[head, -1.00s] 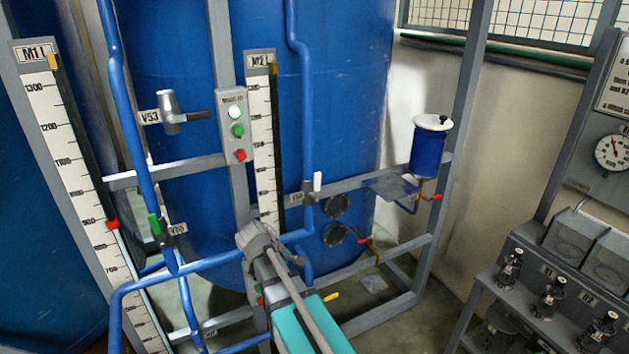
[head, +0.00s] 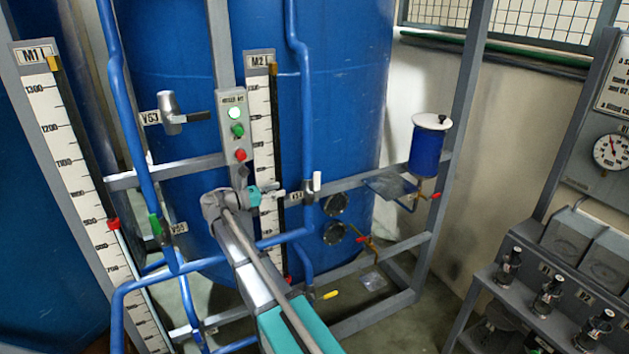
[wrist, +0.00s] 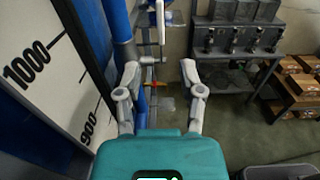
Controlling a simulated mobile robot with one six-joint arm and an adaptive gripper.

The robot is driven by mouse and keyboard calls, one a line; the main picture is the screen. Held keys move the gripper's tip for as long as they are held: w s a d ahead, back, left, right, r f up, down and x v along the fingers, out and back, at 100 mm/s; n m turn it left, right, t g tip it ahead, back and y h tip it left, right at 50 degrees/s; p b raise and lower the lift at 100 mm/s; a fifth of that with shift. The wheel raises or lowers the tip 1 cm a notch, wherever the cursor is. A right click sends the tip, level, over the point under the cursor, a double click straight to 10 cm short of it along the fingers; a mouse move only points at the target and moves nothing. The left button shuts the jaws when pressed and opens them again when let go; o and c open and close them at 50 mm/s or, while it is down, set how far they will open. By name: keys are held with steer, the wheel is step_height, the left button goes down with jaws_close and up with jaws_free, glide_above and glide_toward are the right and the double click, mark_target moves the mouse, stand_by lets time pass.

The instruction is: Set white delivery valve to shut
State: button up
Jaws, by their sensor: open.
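The white delivery valve handle (head: 317,181) stands upright on the blue vertical pipe, right of the M2 scale. It shows as a white upright bar at the top middle of the wrist view (wrist: 161,20). My gripper (head: 276,192) is left of the handle in the head view, in front of the M2 scale and apart from the handle. In the wrist view my gripper (wrist: 160,75) is open, with two pale fingers spread and nothing between them. The handle lies beyond the fingertips. The valve body is partly hidden in the head view.
The M2 scale (head: 262,120) and a grey post with a button box (head: 236,128) stand close to my gripper. A blue pipe (head: 305,100) runs beside the handle. A blue pot (head: 427,152) stands farther right. A yellow handle (head: 330,295) is lower down.

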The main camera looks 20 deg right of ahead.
mark_target(317, 188)
steer(key=shift+d, duration=0.15)
steer(key=d, duration=1.3)
steer(key=shift+w+d, duration=0.2)
steer(key=shift+d, duration=0.05)
